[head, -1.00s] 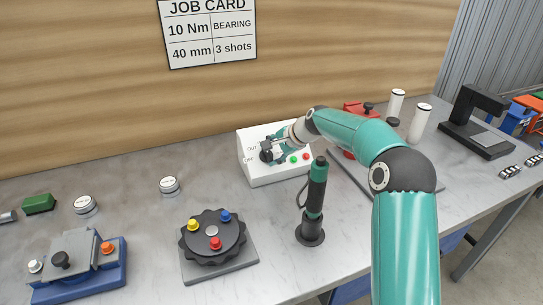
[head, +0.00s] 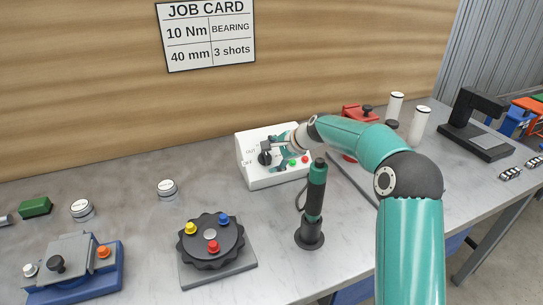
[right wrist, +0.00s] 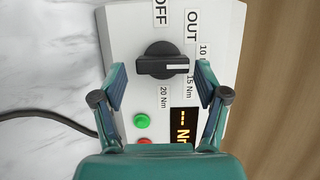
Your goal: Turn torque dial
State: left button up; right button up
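The black torque dial (right wrist: 155,62) sits on a white control box (head: 245,160) in the middle of the bench; the dial also shows in the head view (head: 265,158). In the right wrist view its white mark points right, toward the label starting with "10", which a finger partly hides. My right gripper (right wrist: 161,70) is open, one finger on each side of the dial with gaps between. In the head view the right gripper (head: 279,151) is at the box's front. My left gripper is not in view.
The box has a green button (right wrist: 141,121), a red button and a lit display (right wrist: 184,122). A teal-black screwdriver (head: 316,190) stands upright in front of the box. A round black fixture with coloured knobs (head: 211,240) is to the left. A job card (head: 206,36) reads 10 Nm.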

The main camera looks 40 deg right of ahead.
jog(key=shift+a+r, duration=0.1)
jog(key=v, duration=1.2)
dwell(0.4)
